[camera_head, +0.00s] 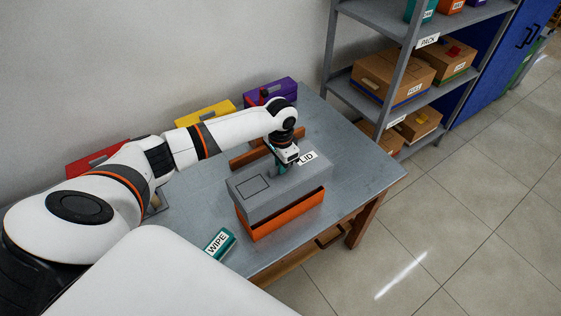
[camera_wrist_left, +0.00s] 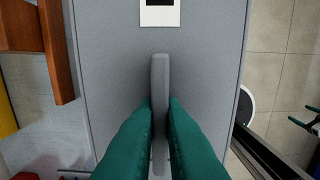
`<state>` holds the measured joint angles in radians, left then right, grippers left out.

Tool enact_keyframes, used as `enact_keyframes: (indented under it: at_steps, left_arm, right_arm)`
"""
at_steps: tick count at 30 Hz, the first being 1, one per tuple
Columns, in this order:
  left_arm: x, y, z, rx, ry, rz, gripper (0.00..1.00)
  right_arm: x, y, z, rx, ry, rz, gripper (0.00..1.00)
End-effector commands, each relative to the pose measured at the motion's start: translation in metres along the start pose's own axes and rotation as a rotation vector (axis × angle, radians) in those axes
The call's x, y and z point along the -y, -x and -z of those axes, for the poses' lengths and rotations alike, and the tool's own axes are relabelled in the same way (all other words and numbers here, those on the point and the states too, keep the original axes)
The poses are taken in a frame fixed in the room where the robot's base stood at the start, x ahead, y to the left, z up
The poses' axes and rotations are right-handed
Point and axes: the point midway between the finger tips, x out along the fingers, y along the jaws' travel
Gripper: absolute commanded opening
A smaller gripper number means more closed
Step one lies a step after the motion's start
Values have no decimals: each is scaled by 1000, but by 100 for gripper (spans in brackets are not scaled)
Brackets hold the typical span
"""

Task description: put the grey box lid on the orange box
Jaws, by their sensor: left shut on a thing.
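The grey box lid (camera_head: 258,190), with a LID tag at its far end, is over the orange box (camera_head: 287,215) on the table. A dark gap shows between lid and box toward the right end, so the lid looks raised or tilted there. Whether it touches the box elsewhere I cannot tell. My left gripper (camera_head: 283,168) is shut on the lid's upright handle. In the left wrist view the teal fingers (camera_wrist_left: 160,105) stand on both sides of the handle (camera_wrist_left: 160,75), above the lid's flat top (camera_wrist_left: 208,65). My right gripper is not in view.
A teal WIPE box (camera_head: 219,243) lies on the grey table (camera_head: 362,178) at front left. Red (camera_head: 97,157), yellow (camera_head: 205,112) and purple (camera_head: 270,91) boxes line the wall. A brown wooden piece (camera_head: 250,156) is behind the lid. A metal shelf with cartons (camera_head: 393,77) stands at right.

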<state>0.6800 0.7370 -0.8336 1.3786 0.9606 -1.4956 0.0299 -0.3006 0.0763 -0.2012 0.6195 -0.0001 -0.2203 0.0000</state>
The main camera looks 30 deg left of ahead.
Motion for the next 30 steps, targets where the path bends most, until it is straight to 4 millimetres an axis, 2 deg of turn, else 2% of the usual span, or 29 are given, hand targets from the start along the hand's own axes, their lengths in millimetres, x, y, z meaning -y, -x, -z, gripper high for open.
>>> enact_keyframes:
  at_steps: [30]
  left_arm:
    - [0,-59,0,1,1,0,0]
  right_arm:
    - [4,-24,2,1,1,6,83]
